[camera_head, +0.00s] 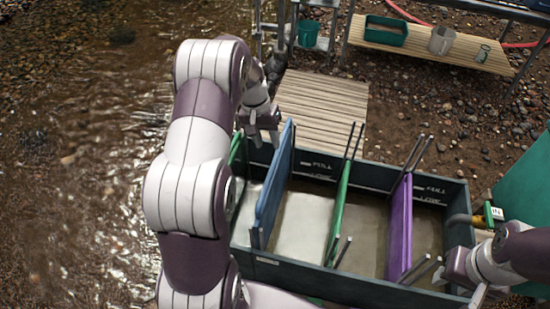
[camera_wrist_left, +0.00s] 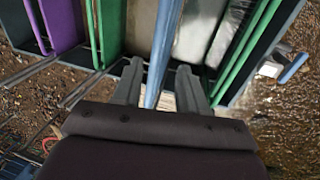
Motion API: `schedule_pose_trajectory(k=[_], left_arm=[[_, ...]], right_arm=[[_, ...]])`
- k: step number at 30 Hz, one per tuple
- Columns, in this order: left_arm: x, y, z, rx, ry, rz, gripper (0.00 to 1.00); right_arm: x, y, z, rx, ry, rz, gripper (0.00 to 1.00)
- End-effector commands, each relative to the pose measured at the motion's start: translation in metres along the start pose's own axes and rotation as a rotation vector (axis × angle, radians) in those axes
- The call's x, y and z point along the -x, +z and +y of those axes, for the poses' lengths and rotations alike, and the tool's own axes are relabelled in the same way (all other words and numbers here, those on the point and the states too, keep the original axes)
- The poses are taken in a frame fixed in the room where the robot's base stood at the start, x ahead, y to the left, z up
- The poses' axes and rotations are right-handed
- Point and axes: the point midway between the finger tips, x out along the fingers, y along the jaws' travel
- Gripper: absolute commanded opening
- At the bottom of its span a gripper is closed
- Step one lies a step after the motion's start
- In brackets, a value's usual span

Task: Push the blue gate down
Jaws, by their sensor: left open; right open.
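The blue gate (camera_head: 272,185) stands raised across the dark trough (camera_head: 350,285), left of a green gate, its top edge above the trough walls. My left gripper (camera_head: 262,132) is over the trough's far wall, near the far end of the blue gate. In the left wrist view the open fingers of my left gripper (camera_wrist_left: 160,85) lie to either side of the blue gate (camera_wrist_left: 162,50); contact cannot be told. My right gripper (camera_head: 478,296) is at the lower right, by the trough's near right corner, and its fingertips are mostly cut off by the frame.
A green gate (camera_head: 341,205) and a purple gate (camera_head: 400,228) stand further right in the trough, and another green gate (camera_head: 236,150) is at the left. A slatted platform (camera_head: 322,105) lies behind. A bench (camera_head: 430,48) holds a green tray (camera_head: 386,31). Creek water (camera_head: 80,180) runs at left.

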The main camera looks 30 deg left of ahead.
Motion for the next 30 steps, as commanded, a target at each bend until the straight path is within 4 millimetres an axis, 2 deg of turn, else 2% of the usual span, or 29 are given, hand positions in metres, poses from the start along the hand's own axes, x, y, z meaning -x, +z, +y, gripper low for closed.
schedule_pose_trajectory(k=[3,9,19,20,21,23,24,30], left_arm=[[-0.029,0.0,0.001,0.001,0.001,-0.002,0.42],[-0.06,-0.001,0.001,-0.001,-0.001,0.001,0.42],[-0.066,-0.001,0.001,0.0,-0.001,0.003,0.42],[-0.066,-0.001,0.001,0.0,-0.001,0.003,0.36],[-0.066,-0.001,0.001,0.0,-0.001,0.003,0.23],[-0.066,-0.001,0.001,0.0,-0.001,0.003,0.03],[-0.066,-0.001,0.001,0.0,-0.001,0.003,0.0],[-0.069,-0.001,0.0,0.0,-0.001,0.002,0.0]], right_arm=[[0.001,0.0,0.0,0.0,0.0,0.0,0.43],[0.001,0.0,0.0,0.0,0.0,0.0,0.43],[0.001,0.0,0.0,0.0,0.0,0.0,0.43],[0.001,0.0,0.0,0.0,0.0,0.0,0.43],[0.001,0.0,0.0,0.0,0.0,0.0,0.43],[0.001,0.0,0.0,0.0,0.0,0.0,0.43],[0.001,0.0,0.0,0.0,0.0,-0.001,0.43],[-0.001,0.0,0.0,0.0,0.0,0.0,0.43]])
